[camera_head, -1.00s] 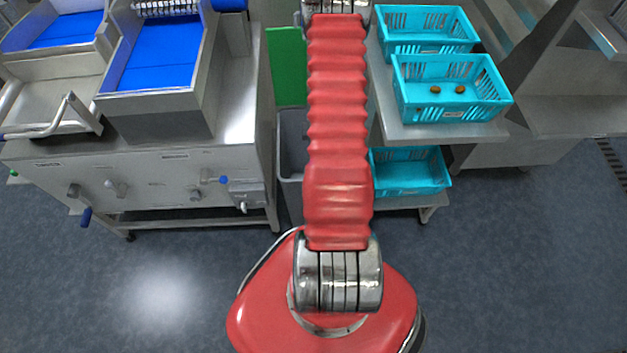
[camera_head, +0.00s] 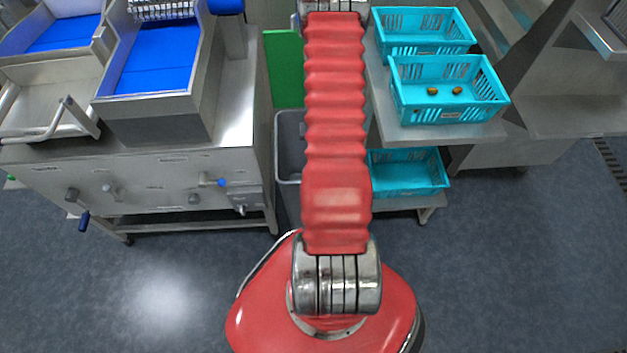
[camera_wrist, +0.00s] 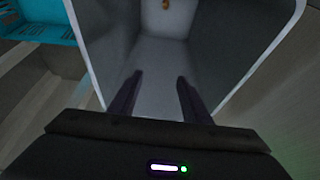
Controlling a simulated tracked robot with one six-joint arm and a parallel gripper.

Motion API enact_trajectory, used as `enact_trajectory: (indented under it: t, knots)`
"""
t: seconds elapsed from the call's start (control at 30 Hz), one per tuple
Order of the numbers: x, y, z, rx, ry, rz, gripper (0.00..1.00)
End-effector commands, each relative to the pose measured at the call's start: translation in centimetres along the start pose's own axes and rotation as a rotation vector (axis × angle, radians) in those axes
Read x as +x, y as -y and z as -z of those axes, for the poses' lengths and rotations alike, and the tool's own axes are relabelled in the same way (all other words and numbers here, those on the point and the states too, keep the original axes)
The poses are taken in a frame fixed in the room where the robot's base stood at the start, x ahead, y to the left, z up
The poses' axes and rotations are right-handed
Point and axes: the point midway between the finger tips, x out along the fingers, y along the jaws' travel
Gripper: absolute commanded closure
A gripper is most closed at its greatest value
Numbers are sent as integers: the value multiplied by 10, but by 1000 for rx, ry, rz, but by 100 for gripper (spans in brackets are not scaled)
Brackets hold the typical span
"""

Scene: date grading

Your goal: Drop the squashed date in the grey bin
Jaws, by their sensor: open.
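The grey bin (camera_head: 288,140) stands between the steel machine and the crate rack, partly hidden behind my red arm. In the wrist view the open bin (camera_wrist: 232,60) fills the middle, with its pale rim on both sides. My gripper (camera_wrist: 160,77) is over the bin mouth, its two dark fingers apart with nothing between them. A small orange-brown piece, which looks like the date (camera_wrist: 165,4), shows at the top edge of the wrist view within the bin's outline. I cannot tell whether it is resting or falling. My gripper is hidden in the head view.
A turquoise crate (camera_head: 450,112) with two brown dates (camera_head: 457,90) stands on the steel rack at right. Another crate (camera_head: 420,20) is behind it and one (camera_head: 408,180) is below. The steel machine (camera_head: 140,165) stands left of the bin. The floor is clear at front.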

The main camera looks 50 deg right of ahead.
Motion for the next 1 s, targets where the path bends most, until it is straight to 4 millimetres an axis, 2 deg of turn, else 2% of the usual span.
enact_trajectory:
  t: [1.0]
  knots:
    - [-112,0,0,-1,-2,0,56]
